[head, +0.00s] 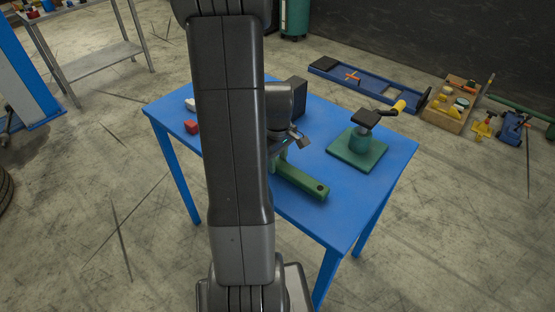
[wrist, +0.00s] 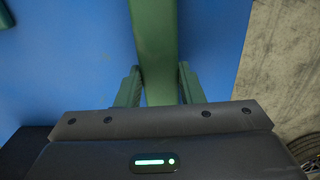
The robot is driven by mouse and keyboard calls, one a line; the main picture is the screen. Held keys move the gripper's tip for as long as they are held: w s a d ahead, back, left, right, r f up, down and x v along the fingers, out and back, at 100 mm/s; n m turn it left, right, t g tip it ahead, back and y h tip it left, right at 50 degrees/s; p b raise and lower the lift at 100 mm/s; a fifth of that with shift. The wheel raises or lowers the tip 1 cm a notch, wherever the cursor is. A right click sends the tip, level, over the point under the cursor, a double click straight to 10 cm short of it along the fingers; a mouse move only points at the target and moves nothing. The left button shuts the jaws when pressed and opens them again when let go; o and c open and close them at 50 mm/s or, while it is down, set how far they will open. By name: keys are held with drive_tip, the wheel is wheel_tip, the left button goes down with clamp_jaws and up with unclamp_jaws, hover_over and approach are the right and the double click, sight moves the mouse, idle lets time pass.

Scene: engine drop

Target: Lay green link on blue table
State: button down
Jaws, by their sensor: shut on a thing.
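The green link (head: 303,183) is a long green bar with a dark hole near its front end, over the blue table (head: 340,215) near its front edge. My gripper (head: 281,157) is shut on its far part, partly hidden by my arm in the head view. In the wrist view the link (wrist: 155,40) runs lengthwise between the two fingers of my gripper (wrist: 158,85), with the blue tabletop (wrist: 80,70) behind it. I cannot tell whether the link touches the table or hangs just above it.
A green stand (head: 359,150) with a black top and yellow handle is on the table's right side. A dark box (head: 293,92) stands at the back. A red block (head: 192,127) and a white item (head: 189,104) are at the left. Grey floor surrounds the table.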

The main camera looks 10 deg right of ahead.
drive_tip(key=shift+f+b, duration=0.55)
drive_tip(key=c, duration=0.9)
unclamp_jaws()
wheel_tip(320, 180, up, 14)
drive_tip(key=shift+f, duration=0.1)
drive_tip(key=shift+f, duration=0.1)
wheel_tip(320, 180, down, 14)
drive_tip(key=shift+r, duration=0.45)
idle(0.4)
